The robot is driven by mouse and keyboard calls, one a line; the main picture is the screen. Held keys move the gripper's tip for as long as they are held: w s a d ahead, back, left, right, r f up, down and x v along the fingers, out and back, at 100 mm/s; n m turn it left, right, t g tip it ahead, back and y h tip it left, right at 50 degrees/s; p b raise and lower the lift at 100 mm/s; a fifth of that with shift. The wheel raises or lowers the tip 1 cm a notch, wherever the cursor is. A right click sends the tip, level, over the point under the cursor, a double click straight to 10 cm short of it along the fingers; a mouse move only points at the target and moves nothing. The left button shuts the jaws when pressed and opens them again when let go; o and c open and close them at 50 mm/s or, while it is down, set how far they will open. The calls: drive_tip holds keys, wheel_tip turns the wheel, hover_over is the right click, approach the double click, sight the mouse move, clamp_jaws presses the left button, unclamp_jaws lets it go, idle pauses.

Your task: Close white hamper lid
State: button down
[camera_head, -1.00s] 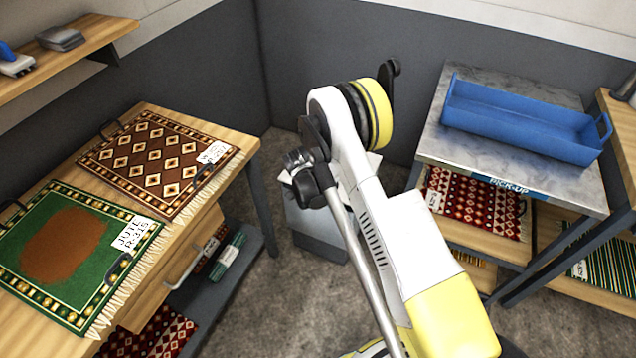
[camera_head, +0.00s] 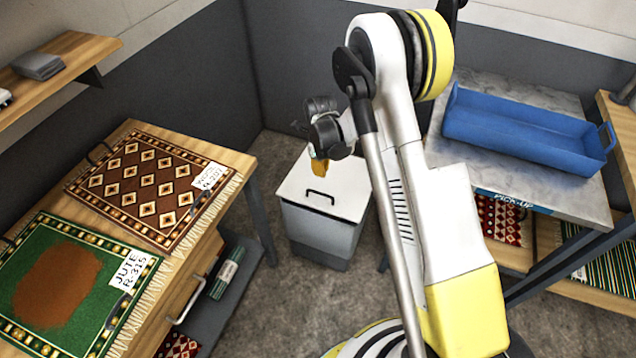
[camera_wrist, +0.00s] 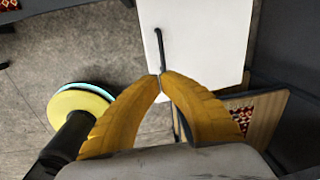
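The white hamper (camera_head: 322,235) stands on the floor near the corner. Its white lid (camera_head: 340,205) lies over the top and looks flat; I cannot tell whether a small gap is left at the rear. A black bar handle (camera_head: 320,192) is on the lid. My gripper (camera_head: 318,180) points down over the lid near the handle. In the wrist view, the yellow fingers of my gripper (camera_wrist: 162,77) meet at their tips with nothing seen between them. The tips appear close to one end of the handle (camera_wrist: 160,50); contact is unclear. The lid (camera_wrist: 210,50) fills the upper middle there.
A wooden table with a brown patterned rug (camera_head: 150,188) and a green rug (camera_head: 65,275) stands left of the hamper. A metal table (camera_head: 480,175) with a blue tray (camera_head: 525,130) stands right. Dark walls close off the corner. Bare floor (camera_head: 285,310) lies in front.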

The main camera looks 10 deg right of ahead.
drive_tip(key=b, duration=0.6)
hover_over(322, 204)
drive_tip(key=shift+m, duration=0.3)
drive_tip(key=f, duration=0.9)
drive_tip(key=w+f, duration=0.1)
drive_tip(key=f, duration=0.3)
drive_tip(key=shift+d+f, duration=0.25)
drive_tip(key=shift+f, duration=0.05)
drive_tip(key=f, duration=0.2)
drive_tip(key=s+f, duration=0.1)
drive_tip(key=f, duration=0.1)
drive_tip(key=shift+a+f, duration=0.1)
drive_tip(key=shift+a, duration=0.25)
